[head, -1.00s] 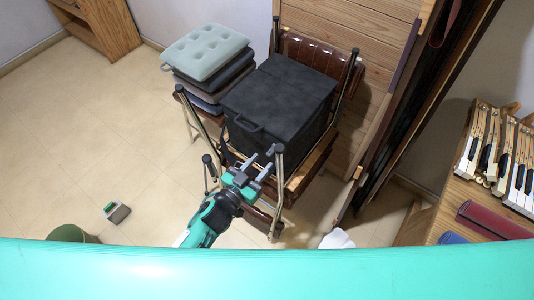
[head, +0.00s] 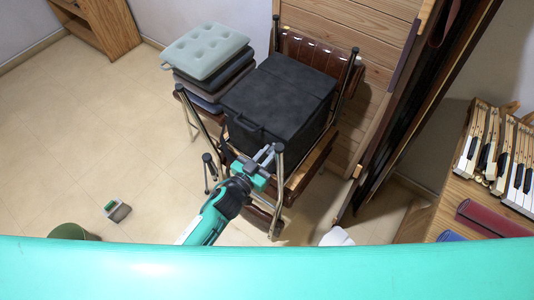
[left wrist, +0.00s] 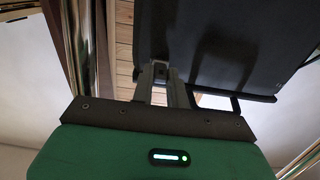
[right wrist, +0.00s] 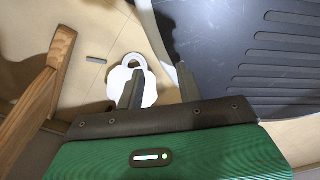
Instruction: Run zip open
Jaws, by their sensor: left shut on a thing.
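A black soft case (head: 280,95) with a flat lid stands on a brown chair. It also shows large and dark in the left wrist view (left wrist: 215,40), with a dark loop handle (left wrist: 240,102) at its lower edge. My left gripper (head: 267,157) is at the case's near lower side. In the left wrist view its fingers (left wrist: 160,75) are closed on a small dark piece, seemingly the zip pull, beside the case. The zip line itself is too dark to make out. My right gripper (right wrist: 160,85) is open and empty, low above the floor, outside the head view.
Stacked cushions (head: 207,50) stand left of the case. Metal chair legs (head: 279,190) rise close to my left gripper. A white object (right wrist: 145,85) lies below my right gripper. Piano keys (head: 500,150) lie on the right bench. The left floor is mostly clear.

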